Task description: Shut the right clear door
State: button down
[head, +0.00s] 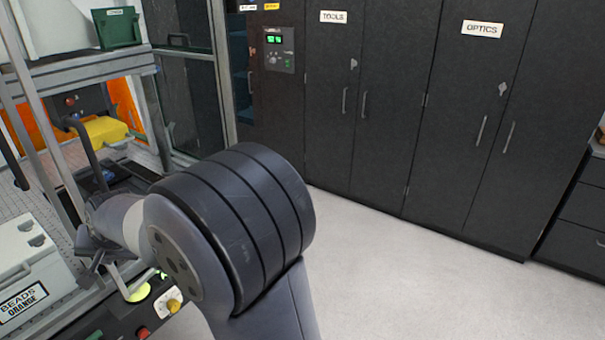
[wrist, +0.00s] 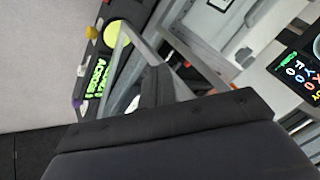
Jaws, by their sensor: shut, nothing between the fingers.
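A clear door panel in a grey metal frame (head: 187,98) stands at the right side of the machine in the head view, swung out from the enclosure. A dark curved handle (head: 88,148) shows further left, by a slanted grey frame post. I cannot tell which panel it belongs to. My gripper (head: 92,243) is at the front of the machine, left of the door panel and apart from it, partly hidden by my arm. In the wrist view my gripper (wrist: 152,88) is shut and holds nothing. The clear door is not identifiable there.
A white box labelled BEADS ORANGE (head: 25,262) sits at lower left. A yellow block (head: 106,131) is inside the enclosure. A green bin (head: 118,28) stands on the upper shelf. Dark cabinets (head: 395,110) line the back. The pale floor (head: 400,270) at right is clear.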

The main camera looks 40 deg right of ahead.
jog(key=shift+w+a, duration=0.25)
jog(key=shift+w, duration=0.4)
jog(key=shift+w+a, duration=0.25)
jog(key=shift+w, duration=0.4)
